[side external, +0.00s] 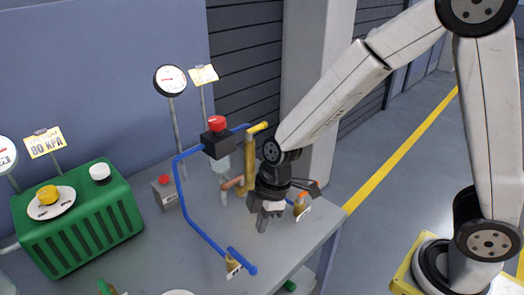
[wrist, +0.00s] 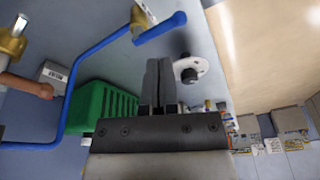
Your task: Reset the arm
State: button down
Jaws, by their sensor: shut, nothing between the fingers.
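My gripper (side external: 264,217) hangs over the right part of the grey table, pointing down, next to the pipework. In the wrist view the two dark fingers of my gripper (wrist: 159,80) lie side by side, shut, with nothing between them. In the side view my arm reaches in from the upper right. My gripper is apart from the blue pipe (side external: 190,214), which stands to its left and shows in the wrist view (wrist: 72,85) too. Part of the pipework behind the gripper is hidden.
A green ribbed box (side external: 85,225) with a yellow knob stands at the left. A black block with a red button (side external: 217,124) tops the pipework. A yellow pipe (side external: 250,165) rises behind my gripper. Dial gauges (side external: 170,80) stand at the back.

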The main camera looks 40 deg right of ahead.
jog(key=s+d+r+m+t+h, duration=0.1)
jog(key=s+d+m, duration=0.2)
jog(key=d+m, duration=0.3)
jog(key=s+d+r+m+h, duration=0.1)
jog(key=s+d+m, duration=0.2)
jog(key=d+m, duration=0.4)
jog(key=shift+d+t, duration=0.3)
jog(key=shift+t, duration=0.1)
